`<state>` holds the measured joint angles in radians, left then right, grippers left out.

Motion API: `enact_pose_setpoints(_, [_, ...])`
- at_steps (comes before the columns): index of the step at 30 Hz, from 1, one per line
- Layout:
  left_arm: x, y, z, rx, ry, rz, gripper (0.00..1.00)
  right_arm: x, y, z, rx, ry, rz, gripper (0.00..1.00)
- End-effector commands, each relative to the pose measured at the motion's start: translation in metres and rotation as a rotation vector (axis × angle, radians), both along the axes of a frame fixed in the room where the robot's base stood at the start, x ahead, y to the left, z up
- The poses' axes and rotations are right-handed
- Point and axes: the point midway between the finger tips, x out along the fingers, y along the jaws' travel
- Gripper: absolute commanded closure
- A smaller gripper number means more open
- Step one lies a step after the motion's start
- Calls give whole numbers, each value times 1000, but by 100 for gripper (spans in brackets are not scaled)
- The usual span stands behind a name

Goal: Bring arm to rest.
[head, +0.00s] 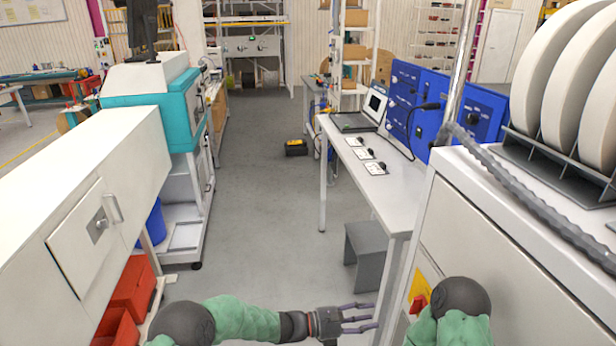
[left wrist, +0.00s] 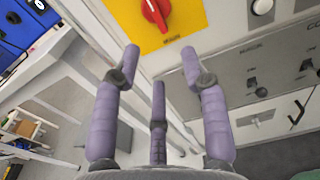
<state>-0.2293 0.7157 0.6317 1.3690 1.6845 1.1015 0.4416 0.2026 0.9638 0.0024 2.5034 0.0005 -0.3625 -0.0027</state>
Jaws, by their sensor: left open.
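My left gripper (head: 362,318) is at the bottom of the head view, on the end of my green-sleeved left arm, with its fingers pointing right. It is open, with nothing between its fingers. In the left wrist view its purple fingers (left wrist: 160,68) stand spread apart in front of a cabinet front. A red rotary switch (left wrist: 155,12) on a yellow plate (left wrist: 128,15) is beyond the fingertips; I cannot tell the exact gap. The red switch also shows in the head view (head: 419,302). My right arm shows at the bottom right, but its gripper is out of view.
A white cabinet (head: 480,235) carrying large reels (head: 557,70) stands close on the right. A white bench (head: 372,180) with a grey stool (head: 368,250) under it is beyond. A white machine (head: 75,190) and red bins (head: 128,292) are left. The aisle floor (head: 262,200) is mostly clear.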

Motion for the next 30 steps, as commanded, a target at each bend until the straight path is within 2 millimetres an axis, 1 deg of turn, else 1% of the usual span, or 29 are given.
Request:
enact_pose_setpoints(2, [-9,8,-22,66,-1,-18,56,0,0,0,0,0,0,60])
enact_pose_setpoints(5, [-31,27,-64,206,-21,-68,56,0,0,-1,0,0,0,60])
enact_pose_setpoints(6, [-42,38,-85,274,-31,-95,56,0,0,-1,0,0,0,60])
enact_pose_setpoints(8, [-60,57,-115,376,-57,-144,56,0,0,-1,0,0,0,60])
enact_pose_setpoints(9, [-73,71,-133,443,-78,-179,56,0,0,-1,0,0,0,60])
enact_pose_setpoints(11, [-92,93,-159,540,-114,-234,56,0,0,-1,0,0,0,60])
enact_pose_setpoints(12, [-105,109,-175,601,-144,-276,56,0,0,-1,0,0,0,60])
enact_pose_setpoints(14, [-124,135,-198,690,-194,-341,56,0,0,-1,0,0,0,60])
enact_pose_setpoints(15, [-137,153,-212,747,-233,-388,56,0,0,-2,0,0,0,60])
enact_pose_setpoints(17, [-156,181,-231,828,-304,-463,56,0,0,-2,0,0,0,60])
enact_pose_setpoints(18, [-168,199,-241,875,-355,-513,56,0,0,-2,0,0,0,60])
enact_pose_setpoints(21, [-192,239,-261,970,-500,-633,56,0,0,-2,0,0,0,60])
enact_pose_setpoints(24, [-211,271,-273,1033,-669,-740,56,0,0,-3,0,0,0,60])
enact_pose_setpoints(27, [-224,291,-278,1063,-839,-818,56,0,0,-3,0,0,0,60])
enact_pose_setpoints(30, [-232,300,-277,1070,-987,-862,56,0,0,-3,0,0,0,60])
